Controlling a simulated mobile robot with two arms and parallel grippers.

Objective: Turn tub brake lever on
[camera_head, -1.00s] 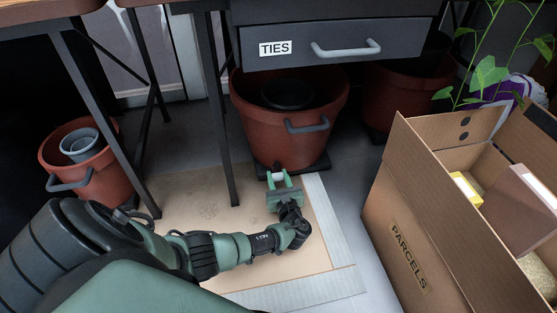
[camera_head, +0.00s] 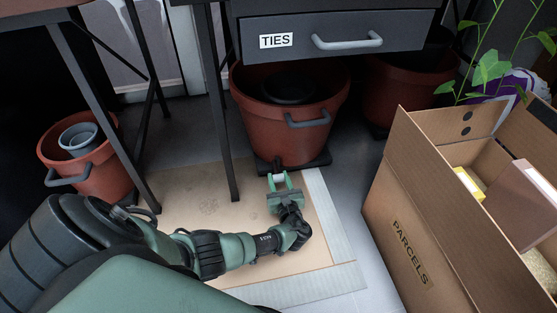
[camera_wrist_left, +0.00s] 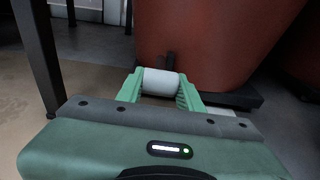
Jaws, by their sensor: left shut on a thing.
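The terracotta-coloured tub (camera_head: 290,125) stands on a dark wheeled base (camera_head: 318,163) under the drawer, with a grey handle on its front. The brake lever (camera_wrist_left: 160,83) shows as a light grey roller-like piece at the front of the base; in the head view it is small (camera_head: 278,179). My left gripper (camera_head: 279,182) reaches to it from below, and in the wrist view its green fingers (camera_wrist_left: 160,88) are shut on the lever, one on each side. The lever's stem behind is dark and partly hidden. My right gripper is out of view.
A drawer (camera_head: 335,36) labelled TIES hangs above the tub. A black table leg (camera_head: 222,120) stands left of it. A cardboard box (camera_head: 430,200) marked PARCELS is at the right. Another tub (camera_head: 90,165) with small pots stands at the left.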

